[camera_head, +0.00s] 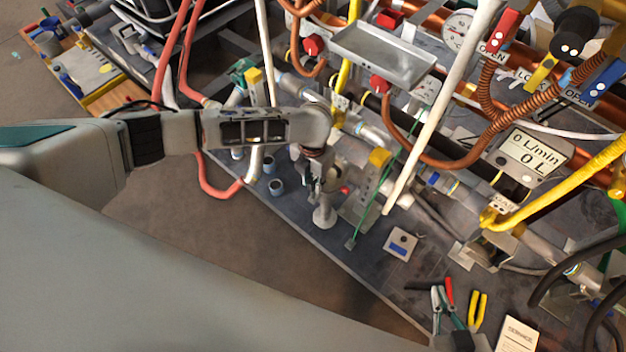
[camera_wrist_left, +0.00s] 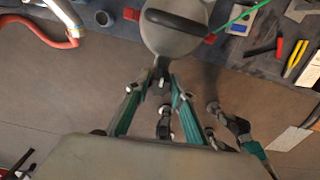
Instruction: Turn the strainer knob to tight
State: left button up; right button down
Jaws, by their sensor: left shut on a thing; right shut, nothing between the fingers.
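In the head view my left gripper (camera_head: 322,178) points down among the pipes at the near edge of the bench. Its fingers look closed, at a pale grey rounded part (camera_head: 325,213) that appears to be the strainer knob. In the left wrist view a grey rounded part with a dark bar fills the top centre, and the teal-linked fingers of my left gripper (camera_wrist_left: 160,78) converge at its lower end. The exact grip is partly hidden, and no tight marking is legible. My right gripper shows only partly, low in the head view, its fingertips unclear.
A small beige plate (camera_head: 401,244) lies right of the gripper. Hoses and copper pipes crowd the area above. Open floor (camera_head: 190,225) lies before the bench edge.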

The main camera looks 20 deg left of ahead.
aim_at(312, 181)
pick_arm(q)
jog(key=shift+s+f, duration=0.1)
jog(key=shift+s, duration=0.05)
pick_arm(e)
jog(key=shift+w, duration=0.1)
jog(key=shift+f, duration=0.15)
pick_arm(q)
jog(key=o, duration=1)
jog(key=shift+o, duration=0.7)
pick_arm(e)
jog(key=shift+s, duration=0.2)
pick_arm(q)
notch_tip(312, 181, up, 12)
